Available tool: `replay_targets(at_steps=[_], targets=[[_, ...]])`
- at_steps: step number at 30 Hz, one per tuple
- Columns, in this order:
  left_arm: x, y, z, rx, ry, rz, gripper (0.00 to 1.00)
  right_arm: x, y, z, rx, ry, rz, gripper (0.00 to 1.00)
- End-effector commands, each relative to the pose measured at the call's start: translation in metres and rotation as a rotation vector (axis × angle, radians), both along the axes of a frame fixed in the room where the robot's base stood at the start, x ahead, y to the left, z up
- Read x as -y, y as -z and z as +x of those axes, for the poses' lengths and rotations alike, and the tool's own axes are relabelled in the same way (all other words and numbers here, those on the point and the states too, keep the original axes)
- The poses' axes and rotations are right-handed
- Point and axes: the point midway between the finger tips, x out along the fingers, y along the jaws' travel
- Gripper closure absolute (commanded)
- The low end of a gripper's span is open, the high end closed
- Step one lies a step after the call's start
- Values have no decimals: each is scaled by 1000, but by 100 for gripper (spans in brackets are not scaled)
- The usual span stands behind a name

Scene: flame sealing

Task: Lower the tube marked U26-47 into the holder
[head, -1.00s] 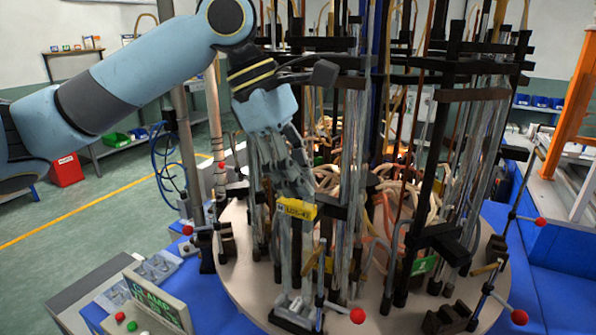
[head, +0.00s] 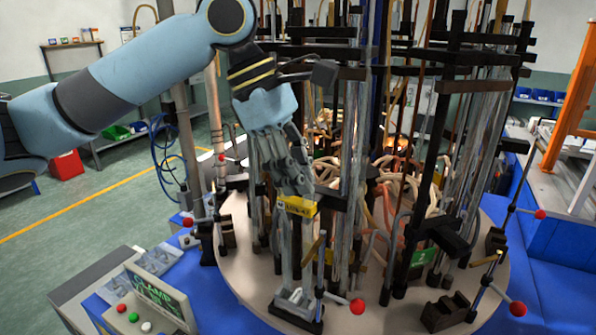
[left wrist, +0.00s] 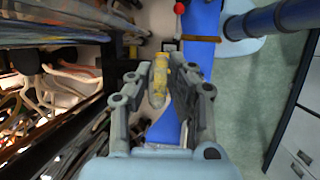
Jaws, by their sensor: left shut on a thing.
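My left gripper (head: 300,192) points downward and is shut on a clear tube with a yellow label (head: 297,206). The label's print is too small to read surely. The tube hangs about upright below the fingers, over the holder (head: 296,308), a dark block with a pale top at the turntable's front edge. I cannot tell whether its lower end is inside the holder or just above it. In the left wrist view the yellow label (left wrist: 160,82) sits between the two fingers (left wrist: 165,75). My right gripper is not in view.
The round turntable (head: 235,268) carries dense dark racks and clear tubes right behind and beside the gripper. A red-balled lever (head: 357,306) stands just right of the holder. A clamp control box (head: 150,305) is at the front left. Open floor (head: 110,205) lies left.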

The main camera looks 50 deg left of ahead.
Motion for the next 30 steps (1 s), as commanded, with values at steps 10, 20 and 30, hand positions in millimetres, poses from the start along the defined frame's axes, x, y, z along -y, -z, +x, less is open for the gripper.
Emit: replay_targets(at_steps=[10,20,30], targets=[[0,7,0,0,0,-1,100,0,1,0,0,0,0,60],[0,14,0,0,-1,-1,100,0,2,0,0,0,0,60],[0,18,0,0,0,0,66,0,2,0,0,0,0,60]])
